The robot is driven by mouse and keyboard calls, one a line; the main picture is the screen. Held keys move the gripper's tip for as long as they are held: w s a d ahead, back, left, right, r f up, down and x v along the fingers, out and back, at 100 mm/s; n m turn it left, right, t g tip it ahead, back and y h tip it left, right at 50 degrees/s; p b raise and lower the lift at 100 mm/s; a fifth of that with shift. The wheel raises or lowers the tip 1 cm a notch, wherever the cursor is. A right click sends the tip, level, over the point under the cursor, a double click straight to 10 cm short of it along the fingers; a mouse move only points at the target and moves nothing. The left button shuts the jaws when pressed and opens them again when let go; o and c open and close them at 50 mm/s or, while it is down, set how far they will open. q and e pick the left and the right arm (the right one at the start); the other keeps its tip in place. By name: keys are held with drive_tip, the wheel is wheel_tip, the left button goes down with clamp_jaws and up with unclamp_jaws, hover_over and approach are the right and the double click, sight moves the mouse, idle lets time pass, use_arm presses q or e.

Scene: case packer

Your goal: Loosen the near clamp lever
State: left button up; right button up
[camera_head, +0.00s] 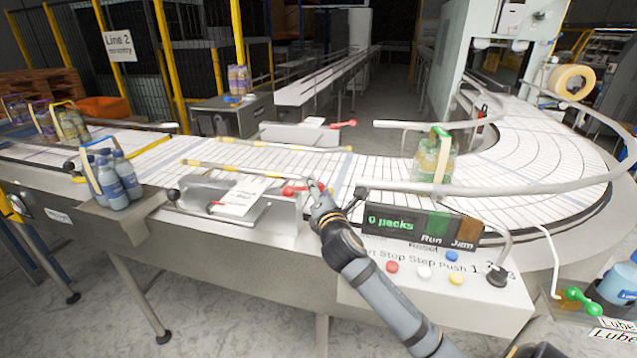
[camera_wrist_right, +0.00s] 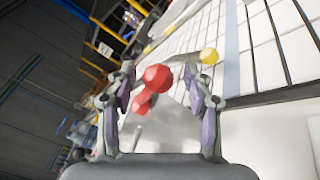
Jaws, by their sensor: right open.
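The near clamp lever (camera_head: 294,190) is red and sits on the near clamp block at the conveyor's front edge. In the right wrist view the red lever (camera_wrist_right: 157,78) shows a round knob and a second red end below it. My right gripper (camera_head: 314,184) is right beside the lever in the head view. In the right wrist view its two fingers (camera_wrist_right: 163,95) are apart, with the red lever showing between them. I cannot tell whether a finger touches it. My left gripper is not in view.
A far clamp with a red lever (camera_head: 343,124) stands across the belt. Blue bottles (camera_head: 118,178) stand left on a ledge.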

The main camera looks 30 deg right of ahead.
drive_tip(key=shift+w+d+r, duration=0.15)
drive_tip(key=shift+w, duration=0.25)
drive_tip(key=shift+c, duration=0.3)
drive_tip(key=c, duration=0.7)
drive_tip(key=shift+c, duration=1.4)
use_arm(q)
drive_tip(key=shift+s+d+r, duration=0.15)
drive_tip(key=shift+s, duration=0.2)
use_arm(e)
clamp_jaws()
